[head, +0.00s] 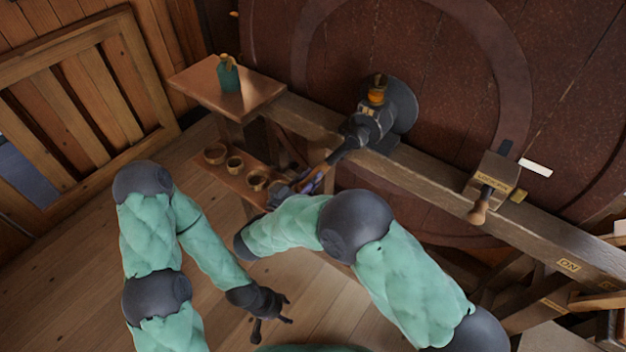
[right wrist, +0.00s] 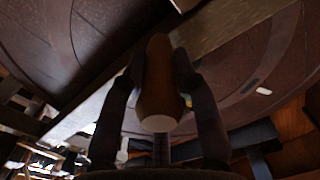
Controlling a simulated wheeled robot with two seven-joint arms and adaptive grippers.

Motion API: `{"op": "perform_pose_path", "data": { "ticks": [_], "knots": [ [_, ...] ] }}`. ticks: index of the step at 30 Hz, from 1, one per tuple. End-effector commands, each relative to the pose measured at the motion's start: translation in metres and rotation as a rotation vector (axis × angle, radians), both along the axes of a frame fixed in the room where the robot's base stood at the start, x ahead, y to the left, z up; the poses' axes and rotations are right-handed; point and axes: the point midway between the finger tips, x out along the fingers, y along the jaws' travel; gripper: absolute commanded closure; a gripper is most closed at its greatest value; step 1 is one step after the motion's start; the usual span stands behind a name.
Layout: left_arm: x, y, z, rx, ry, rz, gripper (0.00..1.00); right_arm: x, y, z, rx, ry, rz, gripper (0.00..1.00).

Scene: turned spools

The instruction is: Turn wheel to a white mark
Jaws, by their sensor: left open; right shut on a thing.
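The big dark red-brown wheel (head: 440,100) fills the back of the head view. A white mark (head: 536,167) is on it at the right, close beside a small labelled block (head: 497,172) on the beam; it also shows in the right wrist view (right wrist: 263,91). A dark crank (head: 350,143) runs down-left from the hub (head: 400,105). My right gripper (right wrist: 160,68) is shut on the crank's wooden handle (right wrist: 159,95); my forearm partly hides this in the head view. My left gripper (head: 275,308) is open and empty, low over the floor.
A wooden beam (head: 435,175) crosses before the wheel. A side shelf (head: 205,85) holds a green bottle (head: 228,75); a lower shelf (head: 240,185) holds several small wooden cups. The block has a wooden knob (head: 478,212). Bare floor (head: 80,285) lies at lower left.

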Motion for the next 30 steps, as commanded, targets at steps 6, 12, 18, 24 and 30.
{"op": "perform_pose_path", "data": {
  "ticks": [6, 12, 18, 24, 30],
  "knots": [
    [0.0, 0.0, 0.0, 0.0, 0.0, 0.0, 0.47, 0.002, 0.002, 0.007, 0.004, -0.013, 0.004, 0.47],
    [0.0, 0.0, 0.0, 0.0, 0.0, 0.0, 0.47, 0.001, 0.001, 0.004, 0.002, -0.009, 0.002, 0.47],
    [0.0, 0.0, 0.0, 0.0, 0.0, 0.0, 0.47, 0.002, 0.001, 0.016, 0.004, -0.01, 0.002, 0.47],
    [0.0, 0.0, 0.0, 0.0, 0.0, 0.0, 0.47, 0.002, 0.002, 0.051, 0.006, -0.015, 0.002, 0.47],
    [0.0, 0.0, 0.0, 0.0, 0.0, 0.0, 0.47, 0.002, 0.002, 0.085, 0.005, -0.015, 0.003, 0.47]
  ]
}}
